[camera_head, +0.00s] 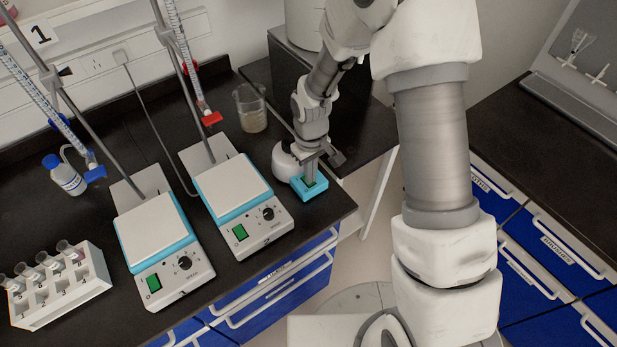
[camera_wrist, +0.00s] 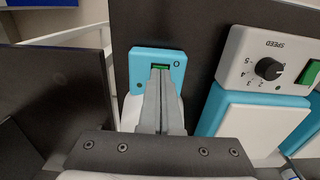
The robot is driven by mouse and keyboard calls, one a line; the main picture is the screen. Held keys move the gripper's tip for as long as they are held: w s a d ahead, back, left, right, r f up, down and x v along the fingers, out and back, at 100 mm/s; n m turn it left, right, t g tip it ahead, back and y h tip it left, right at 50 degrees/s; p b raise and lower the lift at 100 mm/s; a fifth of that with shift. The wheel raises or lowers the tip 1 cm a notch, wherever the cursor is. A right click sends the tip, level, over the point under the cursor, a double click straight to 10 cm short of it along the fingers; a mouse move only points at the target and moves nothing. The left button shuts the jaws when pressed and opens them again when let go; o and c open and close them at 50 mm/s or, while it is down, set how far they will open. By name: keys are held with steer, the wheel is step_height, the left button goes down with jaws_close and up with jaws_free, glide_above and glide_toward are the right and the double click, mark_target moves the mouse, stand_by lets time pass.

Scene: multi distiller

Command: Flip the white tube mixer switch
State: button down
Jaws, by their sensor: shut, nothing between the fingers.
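The white tube mixer (camera_head: 285,162) stands near the right front edge of the black bench, partly hidden behind my gripper. Its blue front panel (camera_head: 312,191) carries a green switch (camera_head: 309,181). My gripper (camera_head: 309,176) is shut and empty, pointing down at the panel. In the wrist view its fingertips (camera_wrist: 160,72) lie right at the switch and cover part of it. I cannot tell whether they touch it.
Two hotplate stirrers (camera_head: 160,243) (camera_head: 232,195) with clamp stands are left of the mixer. A beaker (camera_head: 251,108) stands behind it. A tube rack (camera_head: 60,289) and a blue-capped bottle (camera_head: 66,176) are farther left. Blue drawers (camera_head: 280,283) lie below the bench edge.

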step_height(320, 180, up, 7)
steer(key=p, duration=0.4)
steer(key=shift+f, duration=0.15)
stand_by(0.5)
steer(key=s+d+r+m+t, duration=0.15)
steer(key=d+r, duration=0.25)
steer(key=r, duration=0.6)
steer(key=s+d+r+m+t, duration=0.1)
steer(key=s+d+r+m, duration=0.2)
steer(key=r, duration=0.6)
steer(key=s+d+r+m+t, duration=0.1)
steer(key=s+d+r, duration=0.1)
steer(key=s+r, duration=0.3)
steer(key=s+d+r+m+t, duration=0.1)
steer(key=s+d+r+t, duration=0.1)
steer(key=s, duration=0.7)
steer(key=shift+d+r, duration=0.75)
steer(key=shift+r, duration=0.6)
steer(key=shift+s, duration=0.1)
